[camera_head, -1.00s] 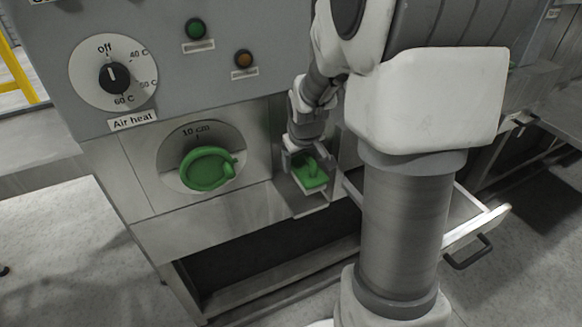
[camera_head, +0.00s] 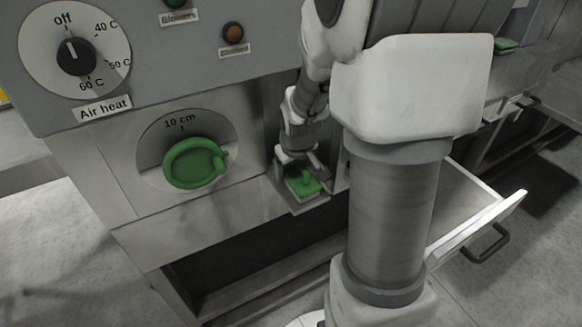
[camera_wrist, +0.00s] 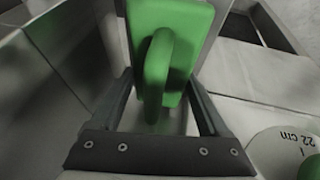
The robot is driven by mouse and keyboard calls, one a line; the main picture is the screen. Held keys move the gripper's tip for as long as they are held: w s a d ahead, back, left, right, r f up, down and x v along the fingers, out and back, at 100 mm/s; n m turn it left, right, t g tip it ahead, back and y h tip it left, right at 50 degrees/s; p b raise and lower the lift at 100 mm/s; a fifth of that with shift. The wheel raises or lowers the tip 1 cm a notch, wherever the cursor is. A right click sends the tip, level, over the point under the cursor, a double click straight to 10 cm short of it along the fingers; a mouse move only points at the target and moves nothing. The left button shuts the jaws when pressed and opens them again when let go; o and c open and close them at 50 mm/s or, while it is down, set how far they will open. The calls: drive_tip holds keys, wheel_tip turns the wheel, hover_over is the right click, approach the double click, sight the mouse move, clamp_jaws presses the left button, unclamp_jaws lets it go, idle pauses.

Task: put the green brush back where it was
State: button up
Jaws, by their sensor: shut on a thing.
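The green brush (camera_head: 303,184) is between the fingers of my gripper (camera_head: 301,165), which is shut on its raised handle. In the head view it is at or just above a small metal ledge (camera_head: 296,208) on the machine front. I cannot tell whether it touches the ledge. In the wrist view the brush (camera_wrist: 172,22) fills the upper middle, its handle between the two dark fingers of my gripper (camera_wrist: 160,88). The brush's underside is hidden.
A green knob (camera_head: 194,164) marked 10 cm is left of the ledge. An open drawer (camera_head: 511,208) with a dark handle juts out at the right. A small green thing (camera_head: 506,45) lies at the upper right. A 22 cm dial (camera_wrist: 283,150) shows in the wrist view.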

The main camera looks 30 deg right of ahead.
drive_tip(key=shift+r, duration=0.1)
drive_tip(key=shift+f, duration=0.2)
drive_tip(key=o, duration=1.1)
drive_tip(key=shift+s, duration=0.1)
drive_tip(key=shift+c, duration=0.2)
drive_tip(key=shift+r, duration=0.1)
